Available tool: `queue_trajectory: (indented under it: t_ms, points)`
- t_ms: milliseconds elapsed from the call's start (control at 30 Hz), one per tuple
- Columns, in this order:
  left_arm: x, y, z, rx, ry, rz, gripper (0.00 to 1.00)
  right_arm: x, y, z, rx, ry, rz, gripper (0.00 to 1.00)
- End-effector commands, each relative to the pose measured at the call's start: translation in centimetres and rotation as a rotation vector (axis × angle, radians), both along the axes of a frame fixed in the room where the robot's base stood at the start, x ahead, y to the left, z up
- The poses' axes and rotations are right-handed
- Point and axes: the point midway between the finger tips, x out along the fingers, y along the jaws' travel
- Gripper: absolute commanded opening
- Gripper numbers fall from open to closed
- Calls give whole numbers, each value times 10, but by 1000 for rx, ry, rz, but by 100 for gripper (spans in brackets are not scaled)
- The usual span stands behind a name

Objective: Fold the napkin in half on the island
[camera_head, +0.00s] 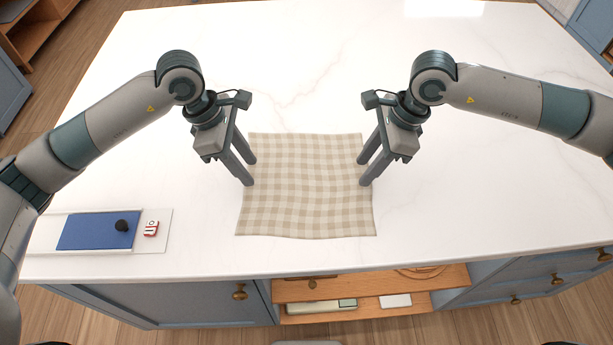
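A beige and white checked napkin (306,195) lies spread out and unfolded on the white island top (310,60), with slightly wavy edges. My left gripper (250,173) is at the napkin's left edge, its two fingers apart and pointing down. My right gripper (364,173) is at the right edge, its fingers also apart. Nothing shows between the fingers of either gripper. I cannot tell whether the fingertips touch the cloth.
The island top behind and right of the napkin is clear. Open shelves (370,304) sit below the front edge.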

Motion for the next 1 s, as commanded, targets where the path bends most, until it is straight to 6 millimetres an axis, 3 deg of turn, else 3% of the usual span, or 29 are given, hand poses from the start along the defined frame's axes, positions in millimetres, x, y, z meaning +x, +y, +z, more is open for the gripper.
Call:
queue_trajectory:
  t_ms: [200,1000]
  points:
    - [0,0,-12,1,0,-1,36,0,0,-12,0,0,0,36]
    - [0,0,-15,0,0,-1,36,0,0,-15,0,0,0,36]
